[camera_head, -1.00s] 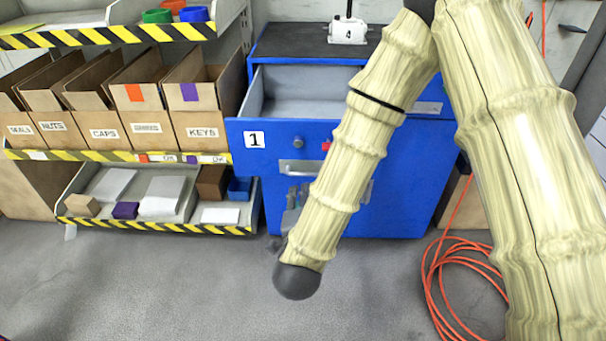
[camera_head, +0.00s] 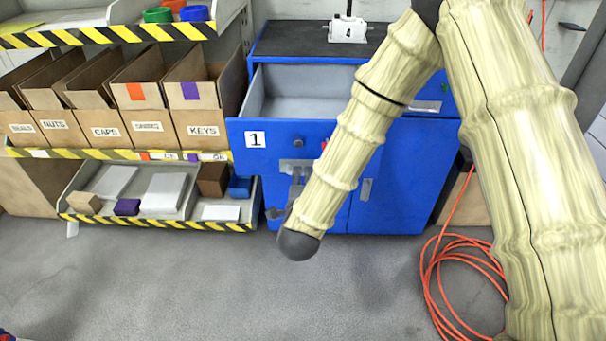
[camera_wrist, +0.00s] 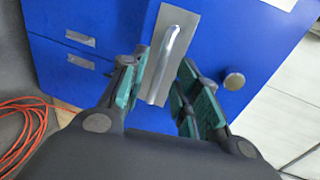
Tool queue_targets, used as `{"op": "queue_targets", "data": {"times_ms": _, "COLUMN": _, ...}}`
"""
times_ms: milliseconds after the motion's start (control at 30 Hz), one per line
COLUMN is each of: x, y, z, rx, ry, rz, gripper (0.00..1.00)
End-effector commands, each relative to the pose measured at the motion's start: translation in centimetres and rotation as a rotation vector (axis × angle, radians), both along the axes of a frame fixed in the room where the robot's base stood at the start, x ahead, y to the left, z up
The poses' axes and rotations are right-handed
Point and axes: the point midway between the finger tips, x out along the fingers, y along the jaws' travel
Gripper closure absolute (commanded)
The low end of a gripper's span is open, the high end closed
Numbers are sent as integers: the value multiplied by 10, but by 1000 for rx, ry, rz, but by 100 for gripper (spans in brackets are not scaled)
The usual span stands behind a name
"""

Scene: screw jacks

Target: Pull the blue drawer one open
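The blue drawer one (camera_head: 268,148), marked with a white "1" label, stands pulled out of its blue cabinet, its grey inside showing in the head view. Its front also fills much of the wrist view (camera_wrist: 235,45). The drawer's metal handle (camera_wrist: 170,50) sits on a grey plate there, with a round knob (camera_wrist: 234,81) to its right. My gripper (camera_wrist: 165,68) is open, its green-padded fingers on either side of the handle with gaps visible. Whether a finger touches the handle is unclear. In the head view my arm hides most of the gripper.
Lower cabinet fronts (camera_head: 400,175) are below the drawer. At left, a shelf holds cardboard boxes (camera_head: 200,118) above a tray of small blocks (camera_head: 75,215). Orange cable (camera_head: 430,270) lies on the floor at right.

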Motion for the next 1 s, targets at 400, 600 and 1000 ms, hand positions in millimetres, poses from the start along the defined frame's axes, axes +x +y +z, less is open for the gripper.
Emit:
{"op": "queue_targets", "data": {"times_ms": 400, "x": 25, "y": -1, "z": -5, "rx": 0, "ry": -1, "rz": -1, "gripper": 68}}
{"op": "queue_targets", "data": {"times_ms": 600, "x": 24, "y": -1, "z": -5, "rx": -1, "ry": 0, "rz": 0, "gripper": 70}}
{"op": "queue_targets", "data": {"times_ms": 1000, "x": 24, "y": -1, "z": -5, "rx": 0, "ry": 0, "rz": 0, "gripper": 100}}
